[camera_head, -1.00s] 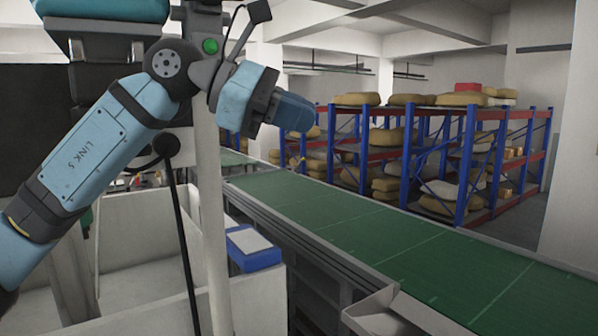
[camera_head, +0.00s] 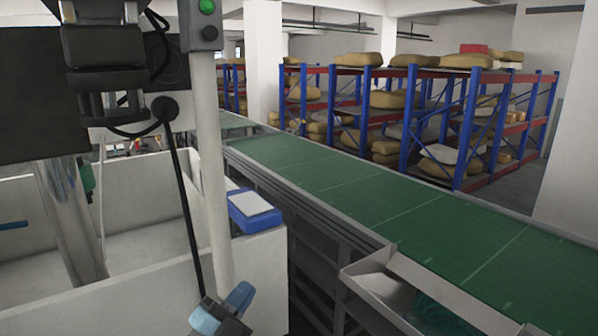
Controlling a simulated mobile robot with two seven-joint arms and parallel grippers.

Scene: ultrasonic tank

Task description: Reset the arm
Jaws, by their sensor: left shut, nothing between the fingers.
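Most of my left arm is out of the picture. My right gripper is not in view.
White open tanks (camera_head: 150,262) fill the lower left, with a pale post (camera_head: 208,150) bearing a green button and a black cable. A blue box (camera_head: 255,212) sits at the tank's edge. A green conveyor (camera_head: 350,185) runs diagonally right. Blue racks (camera_head: 465,130) with sacks stand behind.

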